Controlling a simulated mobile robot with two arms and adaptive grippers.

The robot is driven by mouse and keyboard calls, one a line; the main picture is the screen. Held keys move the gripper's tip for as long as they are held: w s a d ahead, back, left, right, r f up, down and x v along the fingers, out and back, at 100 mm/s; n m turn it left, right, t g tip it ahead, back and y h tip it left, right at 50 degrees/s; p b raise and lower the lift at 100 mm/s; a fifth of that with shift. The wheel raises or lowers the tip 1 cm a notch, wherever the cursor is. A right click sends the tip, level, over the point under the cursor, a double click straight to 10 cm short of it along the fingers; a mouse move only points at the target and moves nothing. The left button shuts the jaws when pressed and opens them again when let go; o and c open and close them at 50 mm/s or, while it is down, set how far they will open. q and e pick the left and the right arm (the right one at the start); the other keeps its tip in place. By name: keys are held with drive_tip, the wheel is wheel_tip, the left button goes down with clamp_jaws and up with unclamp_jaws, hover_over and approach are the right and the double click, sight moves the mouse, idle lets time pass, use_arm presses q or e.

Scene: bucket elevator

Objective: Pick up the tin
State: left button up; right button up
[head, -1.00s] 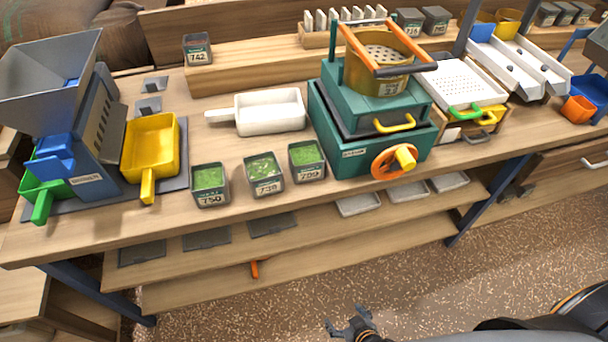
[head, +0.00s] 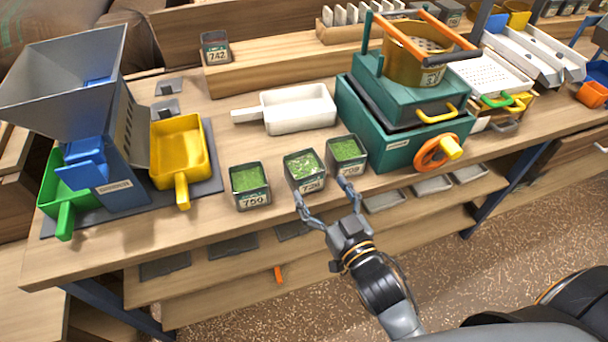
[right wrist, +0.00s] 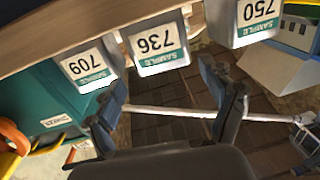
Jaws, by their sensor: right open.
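Three square tins of green material stand in a row near the bench's front edge. Tin 750 (head: 248,186) is on the left, tin 736 (head: 305,170) in the middle and tin 709 (head: 347,155) on the right. Their labels show upside down in the right wrist view: 750 (right wrist: 255,22), 736 (right wrist: 160,48), 709 (right wrist: 88,68). My right gripper (head: 321,190) is open and empty, just in front of the middle tin. In the wrist view its fingers (right wrist: 163,76) are spread, with tin 736 ahead between them. Contact with a tin cannot be told. My left gripper is out of view.
A teal machine (head: 390,125) with an orange wheel stands close to the right of tin 709. A white scoop (head: 298,108) lies behind the tins. A yellow pan (head: 180,150) and grey hopper (head: 65,70) are at left. Tin 742 (head: 215,48) stands at the back.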

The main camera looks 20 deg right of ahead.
sight(298, 152)
drive_tip(key=w, duration=0.3)
drive_tip(key=shift+a, duration=0.2)
drive_tip(key=shift+w+a+r+b, duration=0.15)
drive_tip(key=shift+w+b, duration=0.1)
drive_tip(key=shift+w, duration=0.6)
drive_tip(key=shift+w+a+b, duration=0.2)
drive_tip(key=shift+w+b, duration=0.05)
drive_tip(key=shift+w, duration=0.6)
drive_tip(key=shift+w+a+r+b, duration=0.15)
drive_tip(key=shift+w+b, duration=0.1)
drive_tip(key=shift+w, duration=0.6)
drive_tip(key=shift+c, duration=0.2)
drive_tip(key=c, duration=1.1)
drive_tip(key=shift+r, duration=0.15)
